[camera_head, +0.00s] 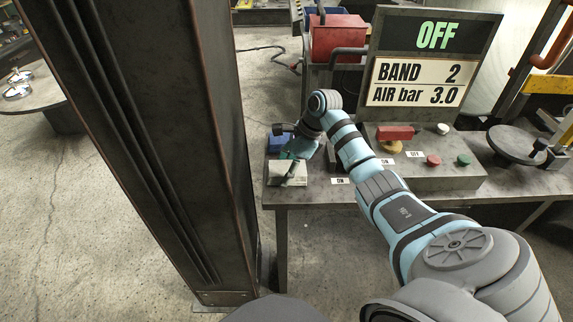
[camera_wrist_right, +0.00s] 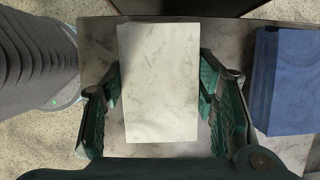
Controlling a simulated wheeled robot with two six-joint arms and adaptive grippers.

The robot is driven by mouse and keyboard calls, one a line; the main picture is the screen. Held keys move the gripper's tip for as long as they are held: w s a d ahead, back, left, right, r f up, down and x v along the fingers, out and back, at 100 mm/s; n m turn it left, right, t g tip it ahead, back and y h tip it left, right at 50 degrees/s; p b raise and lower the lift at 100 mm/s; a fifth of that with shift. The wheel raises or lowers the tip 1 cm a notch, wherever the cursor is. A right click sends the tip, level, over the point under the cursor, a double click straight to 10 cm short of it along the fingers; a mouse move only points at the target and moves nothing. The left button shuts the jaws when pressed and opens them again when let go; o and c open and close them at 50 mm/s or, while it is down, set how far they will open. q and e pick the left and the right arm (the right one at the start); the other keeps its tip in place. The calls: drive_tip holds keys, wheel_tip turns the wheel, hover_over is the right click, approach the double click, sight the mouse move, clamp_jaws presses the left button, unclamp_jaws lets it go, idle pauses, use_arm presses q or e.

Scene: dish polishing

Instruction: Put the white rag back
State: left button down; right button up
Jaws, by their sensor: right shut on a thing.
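The white rag (camera_wrist_right: 160,85) is a pale, smudged rectangular block in the right wrist view. It lies between the two green fingers of my right gripper (camera_wrist_right: 158,90), which is shut on it. In the head view the white rag (camera_head: 287,174) is at the left end of the metal table (camera_head: 325,192), with the right gripper (camera_head: 294,166) over it. I cannot tell whether it touches the tabletop. The left gripper is not in view.
A blue block (camera_wrist_right: 290,80) stands just right of the rag. A control box (camera_head: 440,175) with buttons and a sign (camera_head: 430,62) reading OFF stands on the table. A dark metal column (camera_head: 150,130) rises left of the table. A grey disc (camera_head: 513,143) is at the right.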

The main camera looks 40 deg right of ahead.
drive_tip(key=shift+f, duration=0.15)
drive_tip(key=o, duration=1.1)
drive_tip(key=shift+o, duration=0.2)
drive_tip(key=p+v, duration=0.1)
drive_tip(key=v, duration=1.3)
drive_tip(key=shift+s, duration=0.3)
